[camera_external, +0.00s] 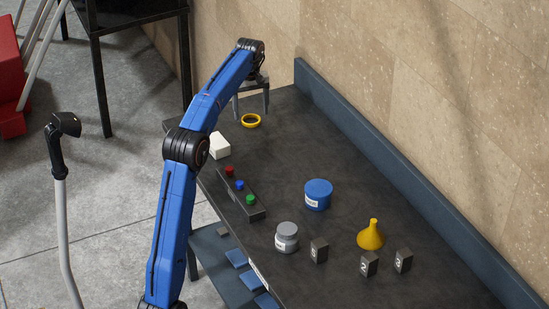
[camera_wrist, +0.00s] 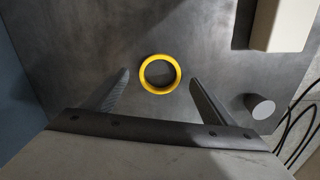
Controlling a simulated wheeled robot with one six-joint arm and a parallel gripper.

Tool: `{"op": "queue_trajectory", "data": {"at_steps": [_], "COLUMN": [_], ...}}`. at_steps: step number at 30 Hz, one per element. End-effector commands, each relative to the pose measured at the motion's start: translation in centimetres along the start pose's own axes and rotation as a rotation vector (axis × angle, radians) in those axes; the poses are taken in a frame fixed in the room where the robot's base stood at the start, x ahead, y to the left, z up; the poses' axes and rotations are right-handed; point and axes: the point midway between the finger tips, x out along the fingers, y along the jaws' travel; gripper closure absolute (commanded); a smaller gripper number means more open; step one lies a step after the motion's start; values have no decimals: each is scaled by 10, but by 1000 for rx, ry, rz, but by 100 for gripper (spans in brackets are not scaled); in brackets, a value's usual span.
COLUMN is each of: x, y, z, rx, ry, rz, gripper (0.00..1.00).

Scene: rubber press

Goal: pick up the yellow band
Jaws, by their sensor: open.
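The yellow band (camera_external: 251,121) is a ring lying flat on the dark tabletop (camera_external: 290,130) near its far end. In the wrist view the yellow band (camera_wrist: 160,59) shows whole, just beyond and between the fingertips. My gripper (camera_external: 252,115) is above the band, with its fingers pointing down. In the wrist view my gripper (camera_wrist: 158,82) is open and empty, its two fingers spread wider than the band. I cannot tell the exact height of the fingertips over the table.
A white block (camera_external: 219,146) stands nearest the band. A button box (camera_external: 240,193), a blue tub (camera_external: 318,195), a grey jar (camera_external: 286,237), a yellow funnel (camera_external: 371,235) and numbered blocks (camera_external: 369,264) stand farther down the table. A raised blue edge (camera_external: 400,180) runs along the wall.

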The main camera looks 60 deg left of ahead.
Motion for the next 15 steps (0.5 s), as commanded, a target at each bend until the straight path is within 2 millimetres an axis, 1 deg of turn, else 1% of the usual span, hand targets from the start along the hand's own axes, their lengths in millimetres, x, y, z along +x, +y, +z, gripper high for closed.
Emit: {"op": "queue_trajectory", "data": {"at_steps": [3, 6, 14, 15], "x": [14, 21, 23, 23], "y": [0, 0, 0, 0], "z": [0, 0, 0, 0], "rx": [0, 0, 0, 0], "ry": [0, 1, 1, 1], "rz": [0, 1, 2, 2], "gripper": [21, 21, 21, 29]}}
